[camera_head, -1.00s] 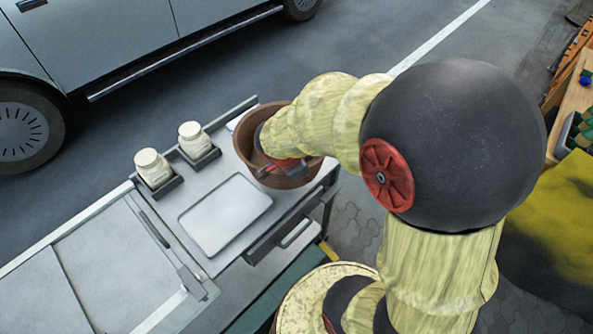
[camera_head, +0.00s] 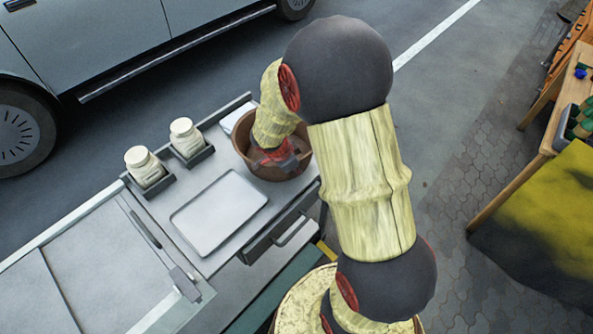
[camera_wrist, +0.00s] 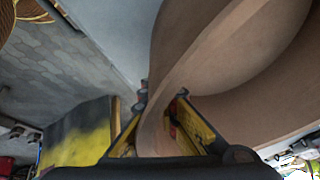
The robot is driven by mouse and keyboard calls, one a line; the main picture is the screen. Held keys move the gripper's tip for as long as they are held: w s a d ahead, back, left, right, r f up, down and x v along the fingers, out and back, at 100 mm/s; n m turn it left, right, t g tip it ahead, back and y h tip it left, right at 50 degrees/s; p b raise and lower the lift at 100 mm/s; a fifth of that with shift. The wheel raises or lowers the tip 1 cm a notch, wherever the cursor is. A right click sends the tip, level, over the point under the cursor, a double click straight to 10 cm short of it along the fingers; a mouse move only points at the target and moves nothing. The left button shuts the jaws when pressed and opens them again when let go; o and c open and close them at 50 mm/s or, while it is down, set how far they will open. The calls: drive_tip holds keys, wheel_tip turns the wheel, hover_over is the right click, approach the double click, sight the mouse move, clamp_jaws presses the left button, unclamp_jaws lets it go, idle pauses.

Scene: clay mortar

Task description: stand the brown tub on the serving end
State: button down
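The brown tub (camera_head: 273,172) stands upright at the upper right end of the grey cart top (camera_head: 160,212), beyond the white tray. My gripper (camera_head: 275,158) reaches down into the tub's mouth from above, and my arm hides part of the far rim. In the wrist view the tub's curved wall (camera_wrist: 215,45) runs between the two yellow-sided fingers (camera_wrist: 160,97). The fingers lean inward, one on each side of the wall, with their dark tips close against it. The exact contact on the inner side is hard to see.
The white tray (camera_head: 218,212) lies in front of the tub. Two cream jars (camera_head: 144,166) (camera_head: 186,137) stand in dark holders along the back edge. A drawer handle (camera_head: 290,231) sticks out at the front. A car (camera_head: 110,45) is parked behind. A wooden table (camera_head: 535,160) stands at right.

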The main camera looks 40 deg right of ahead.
drive_tip(key=c, duration=2.3)
unclamp_jaws()
drive_tip(key=shift+o, duration=1.3)
drive_tip(key=s+a+r+n+t+y+p, duration=0.1)
drive_tip(key=s+a+r+n, duration=0.2)
drive_tip(key=r, duration=0.5)
drive_tip(key=s+a+r+n+p, duration=0.1)
drive_tip(key=s+a+r+n, duration=0.15)
drive_tip(key=a+r, duration=0.35)
drive_tip(key=s+a+r+n+t+y+p, duration=0.1)
drive_tip(key=a+r+n, duration=0.25)
drive_tip(key=r, duration=0.55)
drive_tip(key=s+a+r+n+t+y, duration=0.2)
drive_tip(key=s+a+r+n, duration=0.4)
drive_tip(key=s+a+n, duration=0.3)
drive_tip(key=shift+s+r+n+t+y, duration=0.15)
drive_tip(key=shift+r+n+t+y, duration=0.2)
drive_tip(key=shift+n, duration=1.05)
